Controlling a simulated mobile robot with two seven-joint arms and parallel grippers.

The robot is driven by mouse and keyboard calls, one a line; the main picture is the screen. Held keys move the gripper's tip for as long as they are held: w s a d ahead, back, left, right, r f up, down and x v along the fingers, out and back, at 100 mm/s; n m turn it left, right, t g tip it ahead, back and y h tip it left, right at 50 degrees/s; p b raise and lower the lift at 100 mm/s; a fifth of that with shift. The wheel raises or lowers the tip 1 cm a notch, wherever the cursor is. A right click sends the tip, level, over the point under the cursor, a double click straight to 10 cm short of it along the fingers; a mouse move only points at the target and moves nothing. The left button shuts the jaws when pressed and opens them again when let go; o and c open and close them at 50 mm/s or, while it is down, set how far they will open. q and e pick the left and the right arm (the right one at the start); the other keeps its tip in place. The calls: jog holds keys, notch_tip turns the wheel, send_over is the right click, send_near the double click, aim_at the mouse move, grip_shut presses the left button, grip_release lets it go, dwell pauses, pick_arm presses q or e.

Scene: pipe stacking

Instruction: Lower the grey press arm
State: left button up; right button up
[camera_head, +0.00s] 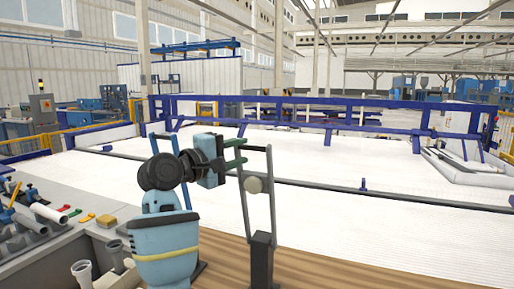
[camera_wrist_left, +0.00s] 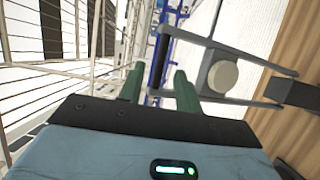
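The grey press arm (camera_head: 272,205) stands raised, a narrow frame rising from a dark post (camera_head: 262,257) on the wooden table. It carries a round beige disc (camera_head: 254,185) and has a dark crossbar (camera_head: 255,148) at its top. In the left wrist view the arm (camera_wrist_left: 222,43), its disc (camera_wrist_left: 222,76) and the crossbar (camera_wrist_left: 161,58) show to the right and centre. My left gripper (camera_head: 238,153) is at the crossbar's left end, its green fingers apart. In the wrist view the crossbar lines up with the gap between the fingertips (camera_wrist_left: 158,72); contact cannot be told. My right gripper is out of view.
The wooden tabletop (camera_head: 330,275) is clear to the right of the post. At the left, a grey bench holds pipes (camera_head: 27,220), upright pipe fittings (camera_head: 82,272) and a yellow block (camera_head: 106,221). A blue railing stands far behind.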

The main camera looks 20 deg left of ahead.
aim_at(250, 149)
pick_arm(q)
jog(key=shift+x, duration=3.4)
jog(key=shift+c, duration=0.3)
grip_shut()
